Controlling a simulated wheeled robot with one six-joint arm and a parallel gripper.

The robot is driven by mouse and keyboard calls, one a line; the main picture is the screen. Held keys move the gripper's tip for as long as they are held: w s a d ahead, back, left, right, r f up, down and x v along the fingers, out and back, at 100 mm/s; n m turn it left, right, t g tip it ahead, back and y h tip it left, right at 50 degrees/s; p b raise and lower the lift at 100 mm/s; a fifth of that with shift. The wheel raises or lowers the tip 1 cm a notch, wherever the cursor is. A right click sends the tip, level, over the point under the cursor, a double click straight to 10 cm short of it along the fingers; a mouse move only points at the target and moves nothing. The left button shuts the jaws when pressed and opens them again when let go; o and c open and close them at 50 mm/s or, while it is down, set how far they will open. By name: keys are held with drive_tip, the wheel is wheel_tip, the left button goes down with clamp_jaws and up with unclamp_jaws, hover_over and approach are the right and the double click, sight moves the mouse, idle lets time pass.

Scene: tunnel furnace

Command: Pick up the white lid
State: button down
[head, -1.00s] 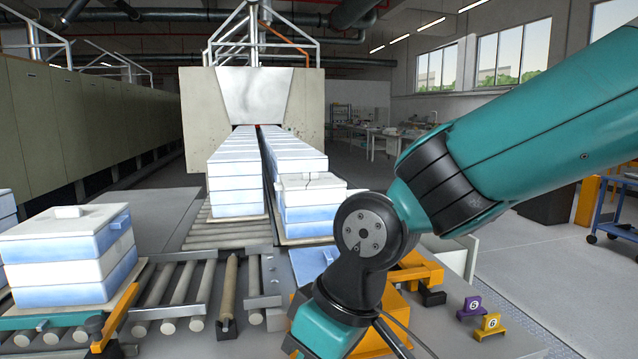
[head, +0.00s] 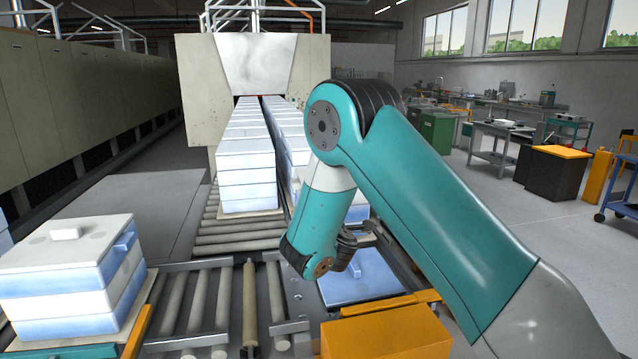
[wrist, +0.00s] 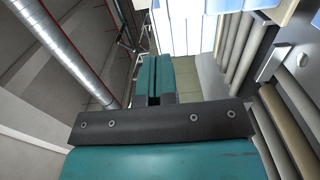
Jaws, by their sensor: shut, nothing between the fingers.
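A white lid (head: 72,242) with a small raised block lies on the near-left stack of white and blue boxes (head: 70,290). Another stack (head: 358,212), right of centre, is mostly hidden behind my arm, so I cannot tell what lies on its top. A low blue piece (head: 362,280) lies below my wrist. My gripper (wrist: 153,60) is shut and empty in the wrist view, its teal fingers close together with no lid between them. In the head view its fingers are hidden by my arm.
Long rows of stacked boxes (head: 245,150) run back into the furnace mouth (head: 252,75). Roller conveyors (head: 225,290) cross the front. An orange block (head: 385,335) stands close by my arm. Open floor (head: 510,200) lies to the right.

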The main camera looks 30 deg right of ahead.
drive_tip(key=w+d+p, duration=0.6)
drive_tip(key=w+p, duration=0.1)
drive_tip(key=w, duration=0.1)
drive_tip(key=shift+w, duration=0.2)
drive_tip(key=shift+a, duration=0.1)
